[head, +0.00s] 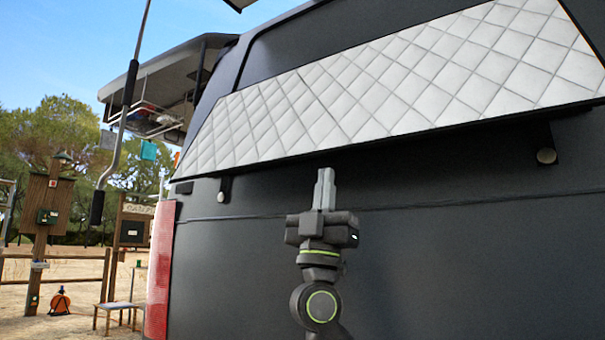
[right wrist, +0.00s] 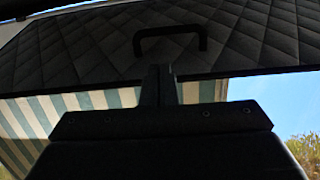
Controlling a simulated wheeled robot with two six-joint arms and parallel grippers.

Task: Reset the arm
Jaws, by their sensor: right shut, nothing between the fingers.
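My right gripper (head: 324,188) points straight up in front of the van's dark rear (head: 440,235). Its fingers are together with nothing between them, and the tips are close below the lower edge of the quilted white panel (head: 380,95) in the picture. In the right wrist view the gripper (right wrist: 158,85) is seen from behind, pointing at the dark quilted panel (right wrist: 90,50). A dark handle (right wrist: 170,32) on that panel shows beyond the fingertips; I see no contact with it. My left gripper is not in view.
Two small brackets with round knobs (head: 546,156) hang below the panel. A dark-gripped rod (head: 115,120) hangs at the left. A striped awning (right wrist: 50,108) shows beyond.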

